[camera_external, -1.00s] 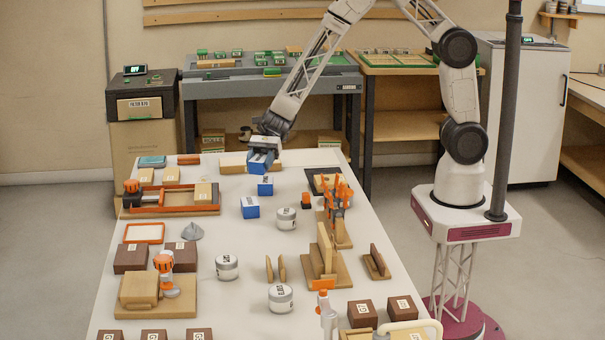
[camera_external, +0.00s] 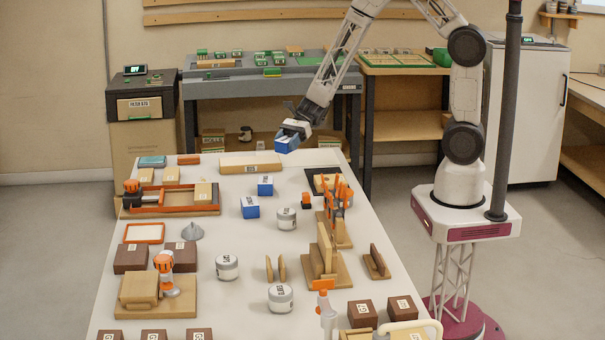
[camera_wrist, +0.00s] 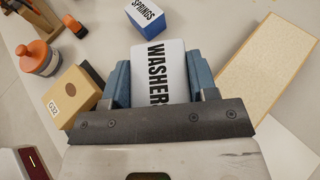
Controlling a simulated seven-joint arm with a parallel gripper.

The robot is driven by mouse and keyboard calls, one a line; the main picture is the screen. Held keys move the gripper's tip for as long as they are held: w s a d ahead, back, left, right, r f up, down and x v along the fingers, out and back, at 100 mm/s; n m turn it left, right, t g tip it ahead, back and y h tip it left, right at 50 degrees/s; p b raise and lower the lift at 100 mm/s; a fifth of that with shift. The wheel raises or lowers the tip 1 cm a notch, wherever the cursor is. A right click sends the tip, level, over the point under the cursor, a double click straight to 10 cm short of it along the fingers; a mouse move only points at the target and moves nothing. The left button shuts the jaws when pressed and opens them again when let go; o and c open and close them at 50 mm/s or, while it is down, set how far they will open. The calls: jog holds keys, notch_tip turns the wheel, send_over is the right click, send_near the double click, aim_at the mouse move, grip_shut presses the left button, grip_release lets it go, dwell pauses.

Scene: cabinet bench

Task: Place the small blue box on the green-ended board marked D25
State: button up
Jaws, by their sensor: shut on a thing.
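My gripper (camera_external: 291,133) is shut on a blue box (camera_external: 286,144) and holds it in the air above the back end of the white table. In the wrist view the held box (camera_wrist: 168,75) has a white face reading WASHERS, between the fingers. Two other blue boxes stand on the table, one (camera_external: 265,186) behind the other (camera_external: 250,207). A blue box reading SPRINGS (camera_wrist: 147,17) shows in the wrist view. Boards with green ends (camera_external: 215,63) lie on the grey back bench, too small to read, so I cannot tell which is D25.
A plain wooden board (camera_external: 250,163) lies at the table's back edge. The grey bench (camera_external: 265,86) stands behind, holding several green-marked pieces. An orange clamp-like tool (camera_external: 338,194) and white round tins (camera_external: 286,218) stand on the table. A gap separates table and bench.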

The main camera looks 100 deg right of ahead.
jog(key=shift+m+t+h, duration=0.3)
jog(key=shift+m, duration=0.1)
jog(key=shift+s+d+f, duration=0.1)
jog(key=shift+s+d, duration=1.5)
jog(key=shift+d, duration=0.2)
jog(key=shift+w, duration=0.1)
send_over(250, 161)
jog(key=shift+s+d+f, duration=0.15)
jog(key=shift+s+f, duration=0.2)
jog(key=shift+f, duration=0.35)
jog(key=shift+w, duration=0.1)
jog(key=shift+w+d, duration=0.1)
jog(key=shift+w, duration=0.15)
jog(key=shift+f, duration=1.8)
jog(key=shift+f, duration=0.15)
jog(key=o, duration=1)
jog(key=shift+c, duration=0.2)
